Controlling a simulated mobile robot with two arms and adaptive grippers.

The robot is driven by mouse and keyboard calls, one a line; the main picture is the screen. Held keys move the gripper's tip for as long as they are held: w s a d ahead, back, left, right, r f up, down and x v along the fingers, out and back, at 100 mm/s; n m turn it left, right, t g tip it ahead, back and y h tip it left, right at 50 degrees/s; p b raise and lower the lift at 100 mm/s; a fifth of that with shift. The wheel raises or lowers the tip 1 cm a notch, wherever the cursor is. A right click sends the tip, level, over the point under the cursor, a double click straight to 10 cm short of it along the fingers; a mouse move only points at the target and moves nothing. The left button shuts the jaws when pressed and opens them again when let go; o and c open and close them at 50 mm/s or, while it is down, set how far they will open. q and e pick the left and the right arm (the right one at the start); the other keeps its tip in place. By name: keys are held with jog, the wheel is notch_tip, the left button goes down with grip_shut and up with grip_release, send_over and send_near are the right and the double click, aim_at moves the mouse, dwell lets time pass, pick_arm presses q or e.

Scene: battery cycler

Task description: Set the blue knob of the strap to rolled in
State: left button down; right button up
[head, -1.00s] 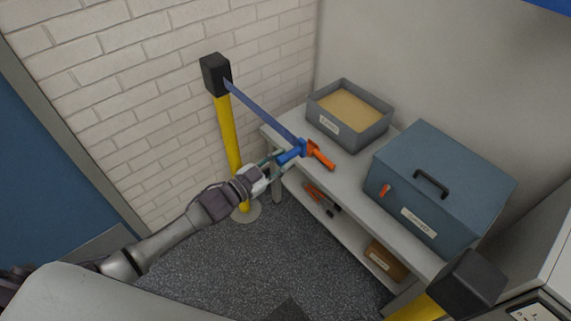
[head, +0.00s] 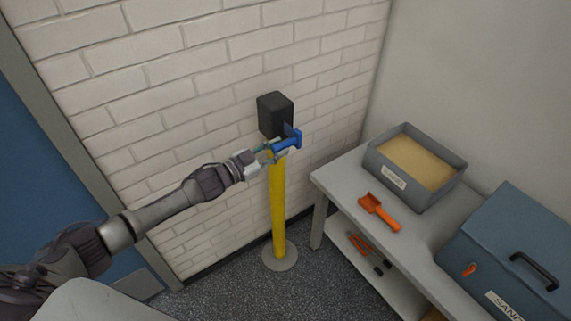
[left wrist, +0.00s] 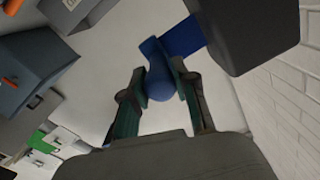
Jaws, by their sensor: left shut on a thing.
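My left gripper (head: 268,154) is shut on the blue knob (head: 287,143) at the end of the strap. The knob also shows between the fingers in the left wrist view (left wrist: 160,82). Only a short piece of blue strap (left wrist: 183,37) shows between the knob and the black head (head: 275,114) of the yellow post (head: 279,210). The post stands upright by the brick wall. My right gripper is not in view.
A shelf table (head: 340,184) stands right of the post. It bears an orange scoop (head: 380,212), a grey sand bin (head: 455,186) and a blue lidded box (head: 520,235). Pliers (head: 366,250) lie on its lower shelf. Floor around the post base is clear.

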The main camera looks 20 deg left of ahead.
pick_arm(q)
jog(key=shift+w+a+b, duration=0.4)
jog(key=shift+w+a, duration=0.25)
jog(key=shift+a, duration=0.35)
jog(key=shift+w+a+b, duration=0.35)
jog(key=shift+w+a, duration=0.3)
jog(key=shift+a, duration=0.3)
jog(key=c, duration=1.2)
grip_release()
jog(key=shift+r, duration=0.1)
jog(key=o, duration=0.3)
jog(key=shift+w+a, duration=0.1)
